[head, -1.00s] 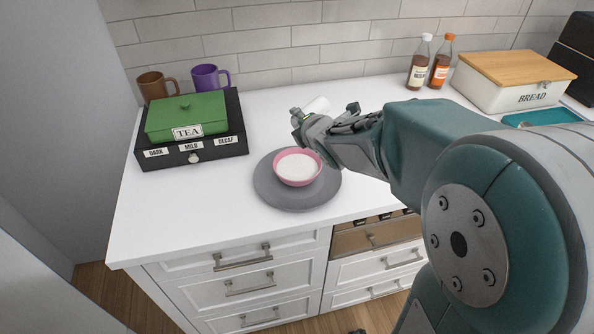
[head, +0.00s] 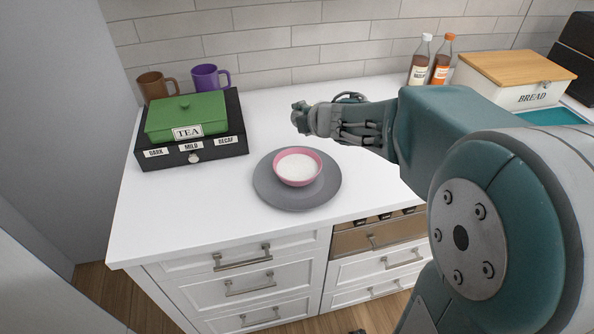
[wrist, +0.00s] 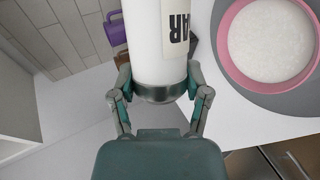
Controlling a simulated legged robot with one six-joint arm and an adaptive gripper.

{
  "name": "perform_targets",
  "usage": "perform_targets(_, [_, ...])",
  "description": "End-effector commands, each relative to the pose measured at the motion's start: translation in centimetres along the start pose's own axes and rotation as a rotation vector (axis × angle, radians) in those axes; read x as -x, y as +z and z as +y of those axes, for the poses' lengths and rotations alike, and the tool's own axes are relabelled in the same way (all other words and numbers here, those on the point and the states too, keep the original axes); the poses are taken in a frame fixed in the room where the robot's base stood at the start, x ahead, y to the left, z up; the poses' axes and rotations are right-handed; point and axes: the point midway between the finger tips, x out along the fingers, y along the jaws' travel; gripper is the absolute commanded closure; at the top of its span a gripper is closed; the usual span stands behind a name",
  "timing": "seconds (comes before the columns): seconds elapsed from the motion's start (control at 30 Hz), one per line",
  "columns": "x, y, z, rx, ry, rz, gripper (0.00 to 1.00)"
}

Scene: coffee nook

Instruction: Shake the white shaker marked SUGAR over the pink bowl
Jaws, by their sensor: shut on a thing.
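My gripper (head: 302,117) is above the counter, just behind and above the pink bowl (head: 298,182). In the wrist view my gripper (wrist: 158,90) is shut on the white shaker (wrist: 157,45). The letters "AR" show on its label, and it has a grey metal band at the end nearest my palm. In the head view my gripper hides the shaker. The bowl holds white, grainy contents and stands on a round grey mat (head: 265,190). In the wrist view the bowl (wrist: 236,72) is to the right of the shaker, apart from it.
A green TEA box (head: 186,115) sits on a black drawer box (head: 220,155) at the left. Brown (head: 153,86) and purple (head: 207,77) mugs stand behind it. Bottles (head: 420,60) and a bread box (head: 510,80) are at the back right. The left front counter is clear.

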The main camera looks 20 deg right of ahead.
Motion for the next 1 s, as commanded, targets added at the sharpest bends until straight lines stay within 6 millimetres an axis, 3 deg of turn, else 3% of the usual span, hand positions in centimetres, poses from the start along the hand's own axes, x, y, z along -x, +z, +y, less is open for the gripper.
perform_targets(0.67, [0.7,0.1,1.2,-0.396,-0.126,0.223,0.86])
perform_targets(1.0, [0.8,0.1,1.3,-0.424,-0.133,0.234,0.86])
